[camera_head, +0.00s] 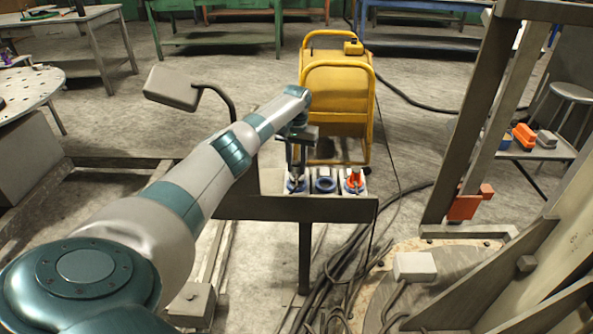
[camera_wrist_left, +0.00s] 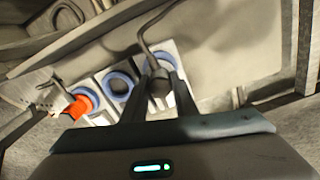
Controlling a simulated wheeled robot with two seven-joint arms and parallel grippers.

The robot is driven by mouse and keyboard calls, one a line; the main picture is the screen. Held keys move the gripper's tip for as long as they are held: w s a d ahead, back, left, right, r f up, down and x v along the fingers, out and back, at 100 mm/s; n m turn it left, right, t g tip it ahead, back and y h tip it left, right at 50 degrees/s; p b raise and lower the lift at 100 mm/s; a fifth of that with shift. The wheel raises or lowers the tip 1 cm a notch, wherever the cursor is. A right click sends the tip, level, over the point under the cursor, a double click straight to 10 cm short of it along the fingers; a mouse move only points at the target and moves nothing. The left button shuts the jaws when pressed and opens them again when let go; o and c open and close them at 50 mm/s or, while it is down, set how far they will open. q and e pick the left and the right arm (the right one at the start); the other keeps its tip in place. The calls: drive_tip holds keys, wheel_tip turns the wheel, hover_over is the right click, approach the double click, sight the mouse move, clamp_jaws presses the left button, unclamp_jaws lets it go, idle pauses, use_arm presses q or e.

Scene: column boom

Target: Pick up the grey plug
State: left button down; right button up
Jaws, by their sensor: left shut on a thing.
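The grey plug (camera_wrist_left: 158,82) is dark and round, with a dark cable rising from it in the left wrist view. My left gripper (camera_wrist_left: 156,92) is shut on it, one finger on each side. In the head view my left gripper (camera_head: 297,183) points down at the leftmost of three blue-ringed sockets and mostly hides the plug. I cannot tell whether the plug is still seated in that socket. The middle socket (camera_head: 326,184) shows a blue ring and no plug. An orange-red plug (camera_head: 354,179) is at the right socket. My right gripper is not in view.
The sockets sit on a grey metal ledge (camera_head: 340,208). A yellow wheeled machine (camera_head: 336,90) stands behind it. Black cables (camera_head: 345,270) lie on the floor to the right. A grey steel post (camera_head: 480,110) and a table with orange items (camera_head: 524,135) stand further right.

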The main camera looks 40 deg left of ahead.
sight(297, 163)
use_arm(q)
wheel_tip(297, 163, up, 7)
drive_tip(key=shift+f, duration=0.1)
drive_tip(key=shift+r, duration=0.5)
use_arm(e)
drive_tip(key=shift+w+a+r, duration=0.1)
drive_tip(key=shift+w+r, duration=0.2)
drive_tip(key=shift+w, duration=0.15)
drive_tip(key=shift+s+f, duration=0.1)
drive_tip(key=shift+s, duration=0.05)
use_arm(q)
drive_tip(key=shift+r, duration=0.15)
